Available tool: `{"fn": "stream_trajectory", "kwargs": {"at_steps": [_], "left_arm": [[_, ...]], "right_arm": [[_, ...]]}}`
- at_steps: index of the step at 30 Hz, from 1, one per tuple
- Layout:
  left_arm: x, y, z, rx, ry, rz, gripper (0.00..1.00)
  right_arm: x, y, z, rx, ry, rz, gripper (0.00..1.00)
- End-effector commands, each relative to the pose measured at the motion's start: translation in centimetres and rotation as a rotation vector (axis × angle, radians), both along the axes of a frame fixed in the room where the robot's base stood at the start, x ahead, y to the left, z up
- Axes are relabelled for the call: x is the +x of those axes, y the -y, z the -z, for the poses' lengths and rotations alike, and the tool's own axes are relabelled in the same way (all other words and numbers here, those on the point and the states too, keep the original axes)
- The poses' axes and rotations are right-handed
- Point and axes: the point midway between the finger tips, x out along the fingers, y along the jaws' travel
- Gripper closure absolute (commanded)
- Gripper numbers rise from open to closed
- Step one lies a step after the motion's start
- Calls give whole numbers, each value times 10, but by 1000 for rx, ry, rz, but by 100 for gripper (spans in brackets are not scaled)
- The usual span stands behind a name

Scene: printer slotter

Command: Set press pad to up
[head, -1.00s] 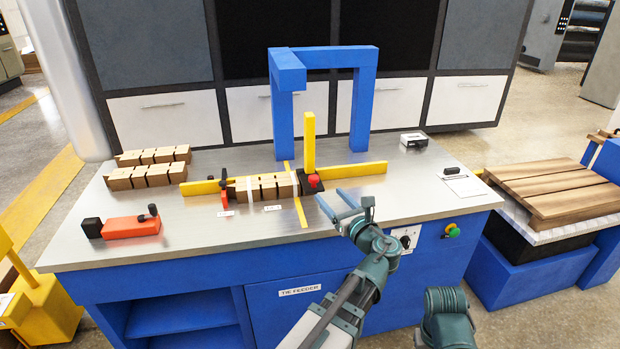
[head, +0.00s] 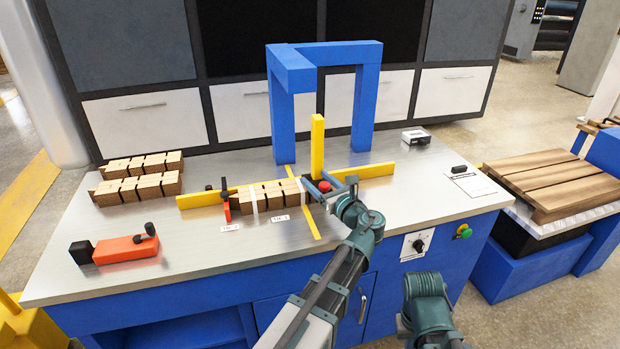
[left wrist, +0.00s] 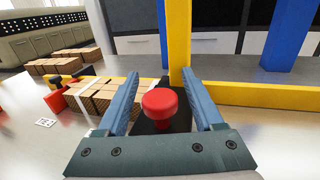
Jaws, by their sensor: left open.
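A red knob (head: 324,186) sits on a black piece at the right end of a row of wooden blocks (head: 268,198), by the foot of an upright yellow post (head: 317,145). I take the knob and black piece to be the press pad. My left gripper (head: 331,183) is open, with one finger on each side of the knob. In the left wrist view, the red knob (left wrist: 159,104) stands between the open fingers (left wrist: 161,82), with visible gaps on both sides. The black piece (left wrist: 150,127) is partly hidden under the knob. My right gripper is not in view.
A blue arch (head: 283,115) stands behind the post. A yellow fence (head: 372,171) runs along the blocks. More wooden blocks (head: 150,185) and an orange tool (head: 127,249) lie left on the metal table. A black dial (head: 418,245) is on the front panel.

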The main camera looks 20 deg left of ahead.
Motion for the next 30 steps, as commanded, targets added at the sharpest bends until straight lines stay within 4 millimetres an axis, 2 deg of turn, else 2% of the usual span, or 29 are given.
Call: {"fn": "stream_trajectory", "kwargs": {"at_steps": [5,6,17,30], "left_arm": [[0,0,0,0,0,0,31],[0,0,0,0,0,0,35],[0,0,0,0,0,0,100],[0,0,0,0,0,0,100]], "right_arm": [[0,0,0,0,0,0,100],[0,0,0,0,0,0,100],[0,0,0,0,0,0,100],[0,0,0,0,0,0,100]]}}
